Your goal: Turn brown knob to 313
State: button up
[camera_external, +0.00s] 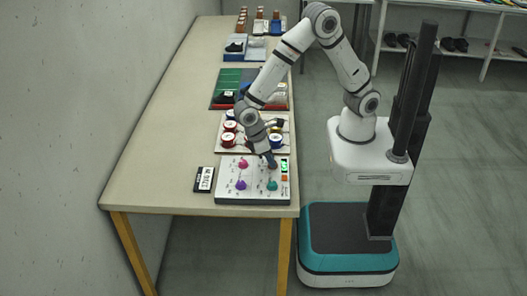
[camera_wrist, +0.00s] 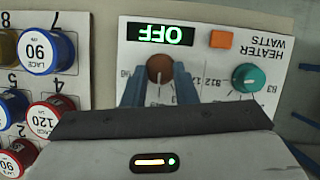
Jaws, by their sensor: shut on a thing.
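The brown knob (camera_wrist: 159,67) sits on the white control panel (camera_external: 228,176), below a green display (camera_wrist: 160,33) that reads OFF, upside down in the wrist view. My gripper (camera_wrist: 159,76) has its two blue fingers on either side of the knob and is shut on it. The knob has a pale pointer line, and part of its dial scale is hidden by the fingers. In the external view my gripper (camera_external: 271,163) is at the panel's upper right and largely covers the knob.
A teal knob (camera_wrist: 248,78) and an orange button (camera_wrist: 222,39) are close by. Pink (camera_external: 243,164) and purple (camera_external: 241,185) knobs share the panel. Lace spools (camera_wrist: 45,50) stand beside it. A dark labelled sign (camera_external: 204,179) lies left of the panel.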

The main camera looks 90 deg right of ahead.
jog(key=shift+n, duration=0.4)
jog(key=n+h, duration=0.1)
jog(key=n, duration=0.1)
jog(key=shift+a+n+t, duration=0.15)
jog(key=shift+n+t, duration=0.15)
jog(key=shift+s+a+n+t+h, duration=0.1)
jog(key=shift+n+t+h, duration=0.25)
jog(key=shift+n, duration=0.75)
jog(key=shift+s+a+n+t+h, duration=0.1)
jog(key=shift+n+t+h, duration=0.25)
jog(key=shift+n, duration=0.75)
jog(key=o, duration=1)
jog(key=v, duration=0.8)
jog(key=shift+w+f, duration=0.1)
